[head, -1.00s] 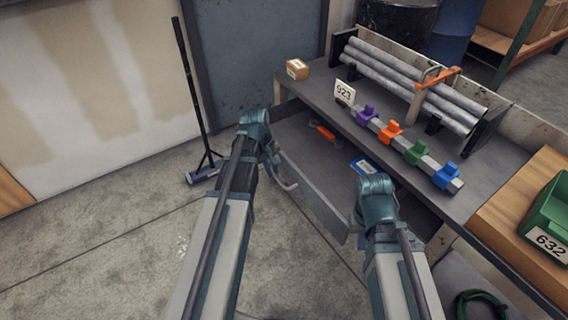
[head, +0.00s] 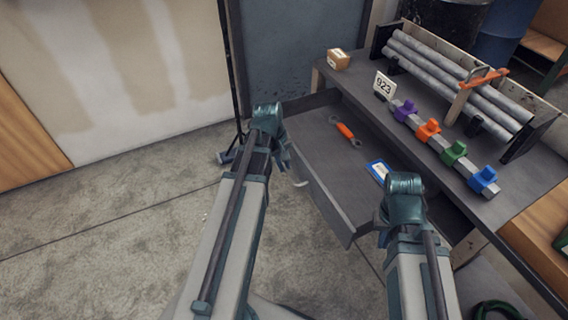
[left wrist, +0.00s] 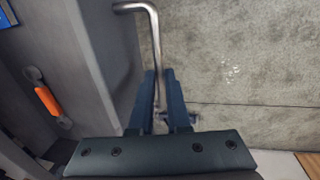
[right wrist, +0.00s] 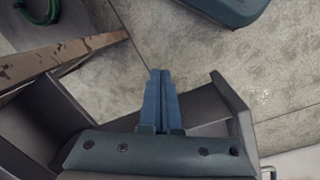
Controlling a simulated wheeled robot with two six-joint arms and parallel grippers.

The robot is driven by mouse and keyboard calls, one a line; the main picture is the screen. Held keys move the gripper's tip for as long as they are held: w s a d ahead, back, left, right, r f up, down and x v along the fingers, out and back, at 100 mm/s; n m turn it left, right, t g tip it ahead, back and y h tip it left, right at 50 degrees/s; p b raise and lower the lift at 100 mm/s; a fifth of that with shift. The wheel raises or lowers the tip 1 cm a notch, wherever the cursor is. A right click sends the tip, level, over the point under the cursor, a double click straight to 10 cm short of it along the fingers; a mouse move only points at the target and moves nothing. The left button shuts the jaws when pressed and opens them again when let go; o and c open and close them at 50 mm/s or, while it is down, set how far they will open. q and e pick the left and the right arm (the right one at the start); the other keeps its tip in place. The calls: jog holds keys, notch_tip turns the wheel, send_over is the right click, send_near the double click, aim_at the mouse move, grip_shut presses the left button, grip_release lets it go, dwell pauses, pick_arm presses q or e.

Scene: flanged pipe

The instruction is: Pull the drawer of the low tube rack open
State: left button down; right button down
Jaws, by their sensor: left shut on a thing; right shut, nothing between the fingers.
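The low tube rack (head: 345,90) is a grey bench carrying several grey tubes (head: 440,70). Its drawer (head: 340,203) stands open, with an orange-handled wrench (head: 346,131) and a blue-and-white item (head: 378,170) inside. My left gripper (left wrist: 160,85) is shut on the drawer's bent metal handle (left wrist: 152,30), outside the drawer front. In the head view the handle is mostly hidden by my left wrist. My right gripper (right wrist: 160,75) is shut and empty. In the right wrist view it is above the near end of the drawer; in the head view its fingers are hidden.
On the bench top are a small cardboard box (head: 338,59), a 923 sign (head: 384,83) and a rail with purple, orange, green and blue clips (head: 454,152). An orange-handled tool (head: 480,85) leans at the tubes.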

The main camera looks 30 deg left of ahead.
pick_arm(q)
jog(key=c, duration=0.9)
grip_release()
jog(key=shift+r, duration=0.15)
jog(key=r+p, duration=0.4)
jog(key=s+a+r+p, duration=0.1)
jog(key=r+p, duration=0.4)
jog(key=s+r+p, duration=0.1)
jog(key=r+p, duration=0.3)
jog(key=shift+a+r+p, duration=0.15)
jog(key=shift+a+p, duration=0.15)
jog(key=shift+a, duration=0.05)
jog(key=shift+d, duration=0.1)
jog(key=s+d+r+m+y+p, duration=0.1)
jog(key=s+d+r+m+p, duration=0.1)
jog(key=d, duration=0.6)
jog(key=s+d+r+m+g+p, duration=0.1)
jog(key=s+d+r+m+p, duration=0.1)
jog(key=d+m, duration=0.5)
jog(key=s+d+r+m+g+y+p, duration=0.1)
jog(key=s+d+r+m+p, duration=0.2)
jog(key=d, duration=0.7)
jog(key=shift+s+r+m+y, duration=0.1)
jog(key=shift+s+m+y, duration=0.2)
jog(key=shift+s+m, duration=1.05)
